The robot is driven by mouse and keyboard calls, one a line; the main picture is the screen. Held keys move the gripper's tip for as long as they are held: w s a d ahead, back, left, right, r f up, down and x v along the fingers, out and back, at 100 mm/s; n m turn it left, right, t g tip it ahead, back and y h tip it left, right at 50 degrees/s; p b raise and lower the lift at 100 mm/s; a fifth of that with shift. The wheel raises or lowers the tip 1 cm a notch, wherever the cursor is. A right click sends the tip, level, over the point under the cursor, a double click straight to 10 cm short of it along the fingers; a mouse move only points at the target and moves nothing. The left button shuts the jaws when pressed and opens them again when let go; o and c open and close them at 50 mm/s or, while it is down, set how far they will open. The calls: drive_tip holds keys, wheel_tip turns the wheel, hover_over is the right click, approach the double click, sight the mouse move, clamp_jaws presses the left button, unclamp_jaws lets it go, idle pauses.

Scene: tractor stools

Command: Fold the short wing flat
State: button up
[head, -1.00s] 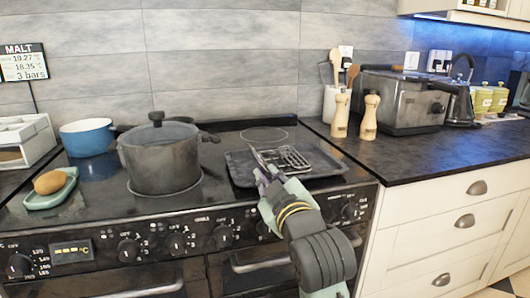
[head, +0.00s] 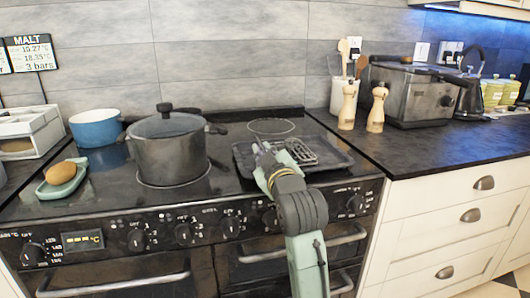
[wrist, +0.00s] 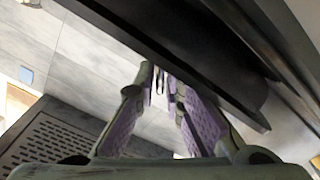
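I cannot make out anything that is clearly a short wing. A dark tray (head: 325,174) lies flat on the right of the hob in the head view. A slotted metal piece (head: 301,151) lies on it, partly behind my gripper. My gripper (head: 262,150) is over the tray's left part, with its fingers pointing to the back. In the wrist view my gripper (wrist: 162,82) shows purple pads facing each other with a gap between them. Thin shapes show at the fingertips, too small to tell whether they lie between the fingers or beyond them.
A lidded grey pot (head: 170,155) stands left of the tray, and a blue pan (head: 96,130) is farther left. An egg-shaped thing (head: 61,173) rests on a green dish (head: 62,188). Two wooden mills (head: 376,108) and a toaster (head: 418,98) stand right. The right counter's front (head: 440,150) is clear.

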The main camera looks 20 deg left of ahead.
clamp_jaws()
